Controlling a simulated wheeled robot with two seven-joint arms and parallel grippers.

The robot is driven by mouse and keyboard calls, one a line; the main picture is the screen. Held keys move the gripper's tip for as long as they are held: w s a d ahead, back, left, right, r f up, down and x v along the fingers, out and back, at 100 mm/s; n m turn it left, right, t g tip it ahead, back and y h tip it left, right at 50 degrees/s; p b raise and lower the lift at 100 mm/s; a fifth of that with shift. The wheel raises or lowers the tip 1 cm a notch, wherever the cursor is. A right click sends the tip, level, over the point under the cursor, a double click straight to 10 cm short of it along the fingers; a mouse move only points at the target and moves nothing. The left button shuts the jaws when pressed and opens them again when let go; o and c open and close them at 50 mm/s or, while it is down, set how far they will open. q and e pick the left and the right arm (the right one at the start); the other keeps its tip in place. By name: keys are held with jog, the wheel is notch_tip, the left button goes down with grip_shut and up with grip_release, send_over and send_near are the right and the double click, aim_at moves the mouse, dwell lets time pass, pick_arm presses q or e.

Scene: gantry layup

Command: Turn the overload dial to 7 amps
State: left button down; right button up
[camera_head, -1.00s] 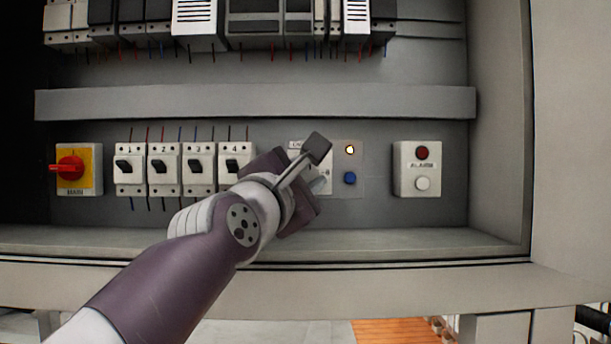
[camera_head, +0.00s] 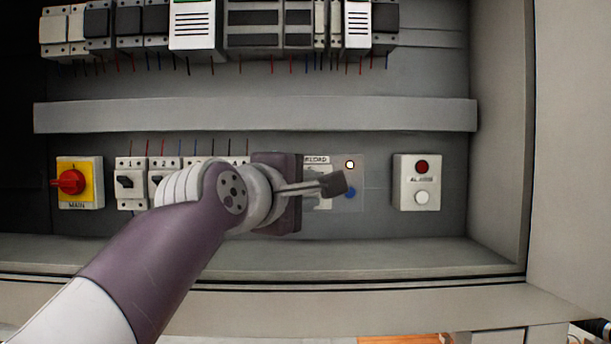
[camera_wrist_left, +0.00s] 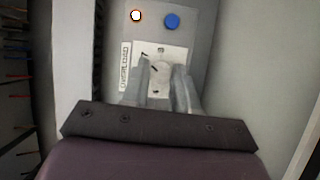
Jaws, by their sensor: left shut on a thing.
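The overload dial (camera_wrist_left: 160,68) is a small pale knob with a dark mark, on a white plate (camera_wrist_left: 174,48) labelled OVERLOAD. In the left wrist view it lies between the fingertips of my left gripper (camera_wrist_left: 164,72), which is shut on it. The plate's small scale marks are too blurred to read a setting. In the head view my left gripper (camera_head: 306,193) is in front of the plate, and its body and wrist hide the dial. My right gripper is not in view.
A lit lamp (camera_head: 350,165) and a blue button (camera_head: 351,192) are right of the dial. The alarm box (camera_head: 417,182) stands farther right. Breakers (camera_head: 130,184) and the red main switch (camera_head: 70,182) are left. A grey duct (camera_head: 255,108) runs above, a ledge (camera_head: 400,255) below.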

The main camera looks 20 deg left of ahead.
pick_arm(q)
jog(key=shift+f+m+g+y+p, duration=0.1)
jog(key=shift+m+g+y+p, duration=0.25)
jog(key=shift+m+p, duration=0.3)
jog(key=shift+w, duration=0.1)
jog(key=c, duration=0.9)
grip_release()
jog(key=b+v, duration=0.4)
jog(key=v, duration=0.8)
jog(key=shift+s+a, duration=0.15)
jog(key=shift+s, duration=0.25)
